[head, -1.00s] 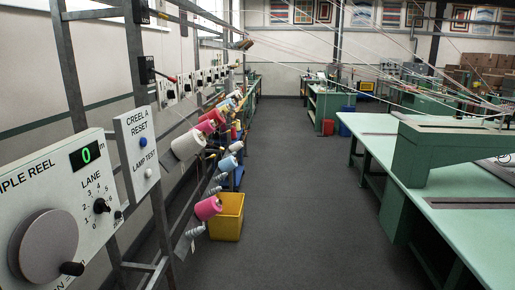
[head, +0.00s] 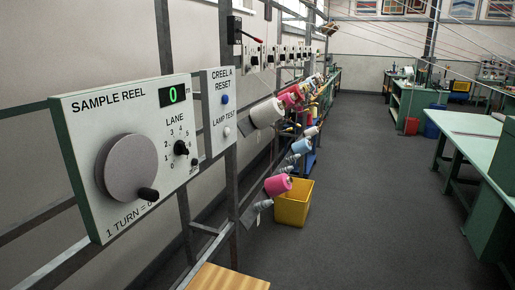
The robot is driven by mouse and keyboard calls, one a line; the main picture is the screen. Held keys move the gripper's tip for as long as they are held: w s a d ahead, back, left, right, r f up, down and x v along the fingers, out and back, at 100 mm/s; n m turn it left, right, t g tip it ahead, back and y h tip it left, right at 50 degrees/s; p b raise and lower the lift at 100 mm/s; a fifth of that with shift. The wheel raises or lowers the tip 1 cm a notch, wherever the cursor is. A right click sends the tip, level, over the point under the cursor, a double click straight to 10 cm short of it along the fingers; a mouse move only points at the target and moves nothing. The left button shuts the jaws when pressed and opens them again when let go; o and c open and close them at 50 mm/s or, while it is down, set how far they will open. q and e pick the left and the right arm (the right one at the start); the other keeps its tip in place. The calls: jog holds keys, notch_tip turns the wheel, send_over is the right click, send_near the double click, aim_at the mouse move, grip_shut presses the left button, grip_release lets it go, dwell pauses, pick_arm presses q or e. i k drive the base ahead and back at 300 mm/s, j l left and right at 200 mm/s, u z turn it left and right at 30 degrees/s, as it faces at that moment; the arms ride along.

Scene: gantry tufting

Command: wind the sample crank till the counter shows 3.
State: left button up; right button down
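The sample reel panel (head: 85,125) is a pale box on the metal frame at the left of the head view. Its round grey crank disc (head: 125,168) has a black handle (head: 148,194) at its lower right. The green counter (head: 172,95) at the panel's upper right shows 0. A black lane knob (head: 181,148) with numbered positions sits below the counter. Neither of my grippers is in view.
A creel panel (head: 220,110) with a blue button and a white lamp-test button adjoins the reel panel. Yarn cones (head: 266,113) stick out from the rack beyond. A wooden surface (head: 228,279) is at the bottom edge, a yellow bin (head: 294,205) on the floor. The aisle is clear.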

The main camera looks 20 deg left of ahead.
aim_at(127, 166)
jog(key=u, duration=1.25)
